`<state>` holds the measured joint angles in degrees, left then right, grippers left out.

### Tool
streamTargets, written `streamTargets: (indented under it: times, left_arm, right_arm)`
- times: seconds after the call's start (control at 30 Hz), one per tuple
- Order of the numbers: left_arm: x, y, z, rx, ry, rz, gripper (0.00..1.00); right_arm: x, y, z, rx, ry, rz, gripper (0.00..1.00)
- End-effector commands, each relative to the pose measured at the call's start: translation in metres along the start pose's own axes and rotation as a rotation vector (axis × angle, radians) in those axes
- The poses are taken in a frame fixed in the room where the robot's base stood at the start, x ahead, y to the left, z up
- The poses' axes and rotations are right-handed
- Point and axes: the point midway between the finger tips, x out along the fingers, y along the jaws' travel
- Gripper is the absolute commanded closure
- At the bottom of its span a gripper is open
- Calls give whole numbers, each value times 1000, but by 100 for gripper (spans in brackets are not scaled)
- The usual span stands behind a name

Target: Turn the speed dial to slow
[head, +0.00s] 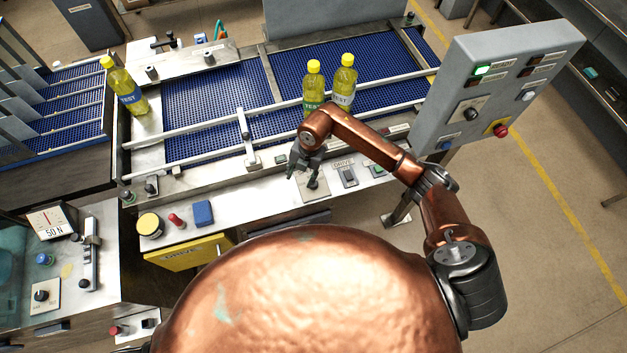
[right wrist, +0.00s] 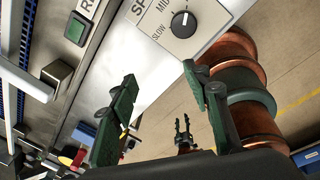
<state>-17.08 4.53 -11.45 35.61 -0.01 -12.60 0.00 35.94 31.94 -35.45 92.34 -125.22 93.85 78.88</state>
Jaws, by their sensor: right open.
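The speed dial (right wrist: 183,24) is a black round knob with a white pointer mark on a pale plate, at the top of the right wrist view. SLOW and MID are printed on the plate. The pointer is directed away from SLOW. In the head view, its plate (head: 317,194) lies on the front ledge of the conveyor, partly hidden by my gripper. My right gripper (head: 302,177) is above this plate, fingers spread and empty. In the right wrist view the dial is beyond its fingertips (right wrist: 160,75), apart from them. My left gripper (right wrist: 183,128) shows small and open there.
A green button (right wrist: 75,29) and a grey switch (head: 347,176) are on the same ledge. Yellow bottles (head: 343,82) stand on the blue conveyor (head: 210,95) behind a rail. A grey control box (head: 490,85) is at the right. A blue block (head: 203,213) sits left.

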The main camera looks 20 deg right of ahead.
Motion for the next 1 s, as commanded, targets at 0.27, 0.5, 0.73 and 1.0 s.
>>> streamTargets:
  times: [0.27, 0.5, 0.73, 1.0]
  left_arm:
    - [-4, 0, 3, 0, -4, 0, 60]
    - [-13, 0, 2, 0, -5, 0, 60]
    - [-17, 0, 2, 0, -4, 0, 60]
    - [-17, -1, 2, 0, -4, 0, 60]
  right_arm:
    - [0, -35, 38, 73, -110, -163, 56]
    - [37, -41, 40, 71, -106, -162, 56]
    - [62, -45, 43, 70, -107, -158, 56]
    - [68, -45, 44, 68, -108, -157, 56]
